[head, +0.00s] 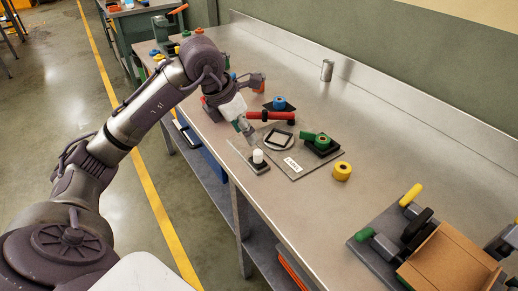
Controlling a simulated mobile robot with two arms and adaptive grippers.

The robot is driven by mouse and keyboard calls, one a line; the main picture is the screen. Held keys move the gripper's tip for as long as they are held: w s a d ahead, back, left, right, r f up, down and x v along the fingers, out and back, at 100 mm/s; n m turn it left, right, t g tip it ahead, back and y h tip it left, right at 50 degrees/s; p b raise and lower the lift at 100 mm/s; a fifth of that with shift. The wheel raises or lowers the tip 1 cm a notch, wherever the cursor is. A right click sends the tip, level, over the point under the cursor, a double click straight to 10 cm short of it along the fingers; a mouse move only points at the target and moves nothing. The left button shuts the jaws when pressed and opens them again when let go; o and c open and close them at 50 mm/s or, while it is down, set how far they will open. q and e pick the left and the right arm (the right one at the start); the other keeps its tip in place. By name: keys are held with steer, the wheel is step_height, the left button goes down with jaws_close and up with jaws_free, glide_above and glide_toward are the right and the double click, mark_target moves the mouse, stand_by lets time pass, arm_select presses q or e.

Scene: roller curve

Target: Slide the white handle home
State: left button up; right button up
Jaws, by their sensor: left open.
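The white handle (258,156) is a small upright knob on a dark block, near the front edge of a grey plate (300,176) on the workbench. My left arm comes in from the left, and its left gripper (247,138) points down just behind and left of the handle, apart from it as far as I can see. The left gripper is open and appears empty; its fingers are small in the picture. The track the handle slides along is too small to make out.
On the plate are a framed square (278,140), a LABEL card (292,165) and a green roll (322,142) on a black holder. A red-handled tool (270,116) lies behind. A yellow roll (342,171) stands right. A clamp fixture with a brown board (446,265) fills the lower right.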

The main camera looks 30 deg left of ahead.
mark_target(257, 151)
arm_select(q)
steer(key=x, duration=0.4)
steer(key=shift+w+f, duration=0.1)
steer(key=p+x, duration=0.1)
steer(key=x, duration=0.4)
steer(key=shift+w+f, duration=0.1)
steer(key=shift+f, duration=0.2)
steer(key=shift+c, duration=0.4)
jaws_close()
arm_select(e)
steer(key=shift+w+a+r, duration=0.25)
steer(key=shift+r, duration=0.25)
arm_select(q)
steer(key=shift+w+a, duration=0.1)
